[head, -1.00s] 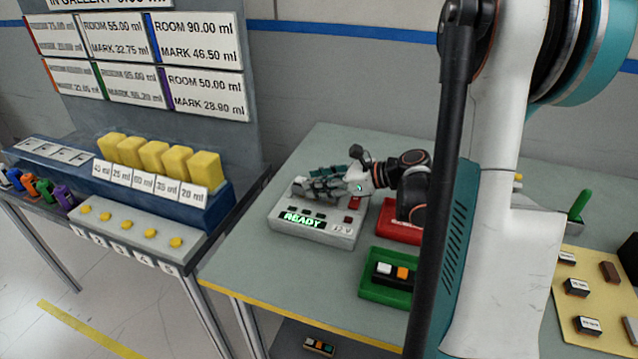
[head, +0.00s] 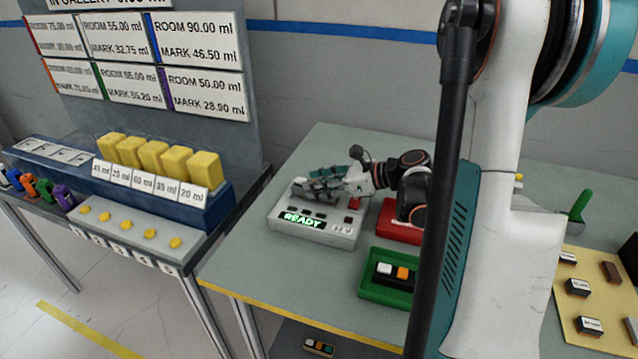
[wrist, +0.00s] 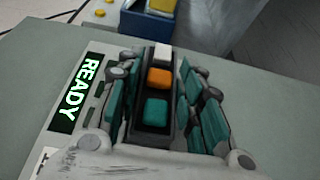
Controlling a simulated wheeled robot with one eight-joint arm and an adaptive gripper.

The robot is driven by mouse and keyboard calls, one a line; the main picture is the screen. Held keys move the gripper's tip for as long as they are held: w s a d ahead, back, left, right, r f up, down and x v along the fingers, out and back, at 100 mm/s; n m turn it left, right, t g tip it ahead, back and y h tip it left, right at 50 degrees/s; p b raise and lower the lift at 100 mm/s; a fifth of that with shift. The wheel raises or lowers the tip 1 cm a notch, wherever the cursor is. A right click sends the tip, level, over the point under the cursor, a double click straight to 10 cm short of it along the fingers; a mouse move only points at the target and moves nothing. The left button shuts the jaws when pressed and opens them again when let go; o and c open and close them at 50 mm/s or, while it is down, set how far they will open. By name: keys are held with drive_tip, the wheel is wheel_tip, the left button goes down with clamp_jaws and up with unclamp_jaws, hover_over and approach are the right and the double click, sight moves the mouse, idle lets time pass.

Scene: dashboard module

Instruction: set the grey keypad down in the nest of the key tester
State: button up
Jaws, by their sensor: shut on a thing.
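The key tester (head: 335,238) is a light grey box on the grey-green table, with a lit green READY display (head: 303,220) and a red button (head: 353,203). My gripper (head: 312,188) is over its top, reaching in from the right. In the wrist view, my gripper (wrist: 163,80) is shut on a dark keypad (wrist: 146,132) with white, orange and teal keys in a row. The fingers lie along both long sides of it. The fingers hide the nest and the keypad's underside, so I cannot tell whether the keypad touches the nest.
A green tray (head: 364,292) at the table's front holds another dark keypad (head: 382,274). A red tray (head: 388,232) is partly hidden by my arm. Another keypad (head: 319,346) lies below the table. A stand with yellow blocks (head: 158,158) is at left. The table's front left is clear.

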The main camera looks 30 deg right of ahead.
drive_tip(key=shift+f+b, duration=0.55)
drive_tip(key=shift+f, duration=0.25)
drive_tip(key=o, duration=1.2)
drive_tip(key=v, duration=1.2)
drive_tip(key=shift+r, duration=0.1)
